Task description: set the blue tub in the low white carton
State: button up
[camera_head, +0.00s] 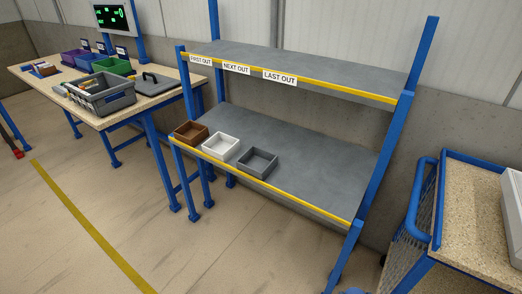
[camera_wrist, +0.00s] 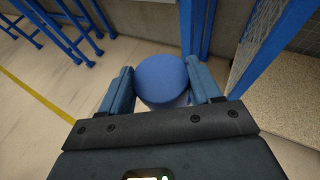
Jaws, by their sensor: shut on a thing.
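The blue tub (camera_wrist: 162,78) shows in the wrist view as a round blue top between the fingers of my gripper (camera_wrist: 163,88). My gripper is shut on it, one finger on each side. The tub's lower part is mostly hidden. In the head view, a low, open white carton (camera_head: 220,147) stands on the lower shelf, between a brown carton and a grey one. It looks empty. The carton does not show in the wrist view.
The brown carton (camera_head: 190,133) and grey carton (camera_head: 257,162) flank the white one. The grey shelf (camera_head: 310,165) is bare to their right, below an upper shelf (camera_head: 300,62). A trolley (camera_head: 470,220) at right bears a cut-off white object (camera_head: 513,215). A workbench (camera_head: 150,101) stands left.

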aim_at(222, 151)
jog(key=i+j, duration=0.15)
jog(key=j, duration=0.25)
jog(key=i+j+z, duration=0.15)
jog(key=j, duration=0.25)
jog(key=i+j, duration=0.1)
jog(key=j, duration=0.3)
jog(key=i+j+z, duration=0.15)
jog(key=j, duration=0.25)
jog(key=i+j, duration=0.1)
jog(key=j, duration=0.3)
